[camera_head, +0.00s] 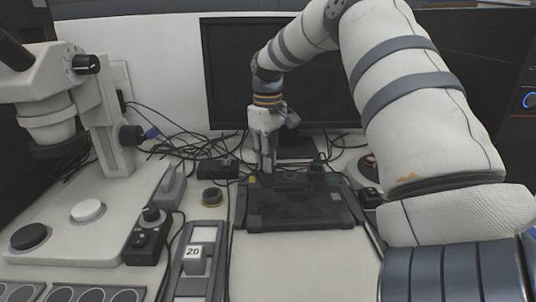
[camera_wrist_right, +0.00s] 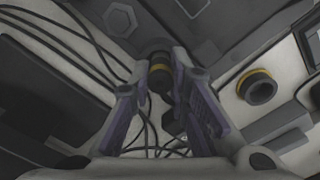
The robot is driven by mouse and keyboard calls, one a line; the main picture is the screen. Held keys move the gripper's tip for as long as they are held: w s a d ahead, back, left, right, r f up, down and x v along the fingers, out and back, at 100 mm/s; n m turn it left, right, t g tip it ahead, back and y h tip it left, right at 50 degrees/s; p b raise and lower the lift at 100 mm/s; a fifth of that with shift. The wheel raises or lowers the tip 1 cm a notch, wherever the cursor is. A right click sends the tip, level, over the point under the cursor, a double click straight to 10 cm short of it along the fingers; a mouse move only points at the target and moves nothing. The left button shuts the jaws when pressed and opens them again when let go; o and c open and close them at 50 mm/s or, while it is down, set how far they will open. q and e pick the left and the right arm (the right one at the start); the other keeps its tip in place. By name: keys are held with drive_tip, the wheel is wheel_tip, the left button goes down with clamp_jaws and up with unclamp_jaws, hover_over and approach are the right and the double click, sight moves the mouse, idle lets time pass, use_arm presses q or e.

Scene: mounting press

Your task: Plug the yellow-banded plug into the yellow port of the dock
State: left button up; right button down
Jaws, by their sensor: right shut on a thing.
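My right gripper (camera_head: 266,168) points down at the back left of the dark dock (camera_head: 300,222). In the right wrist view its purple fingers (camera_wrist_right: 162,84) are shut on a dark plug with a yellow band (camera_wrist_right: 160,68). In the head view the fingers hide most of the plug. A small yellow mark (camera_head: 252,180) shows at the dock's back left corner, close to the fingertips; I cannot tell whether it is the port or the plug's band. I cannot tell whether the plug touches the dock. My left gripper is out of view.
A black monitor (camera_head: 225,75) and loose cables (camera_head: 185,148) are behind the dock. A black knob with a yellow ring (camera_head: 212,196) stands left of it, near a block marked 20 (camera_head: 194,260). A microscope (camera_head: 105,120) fills the left. The table in front of the dock is clear.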

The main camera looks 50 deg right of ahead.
drive_tip(key=shift+f, duration=0.25)
idle(0.4)
drive_tip(key=c, duration=0.9)
unclamp_jaws()
wheel_tip(320, 180, up, 8)
drive_tip(key=shift+f, duration=0.25)
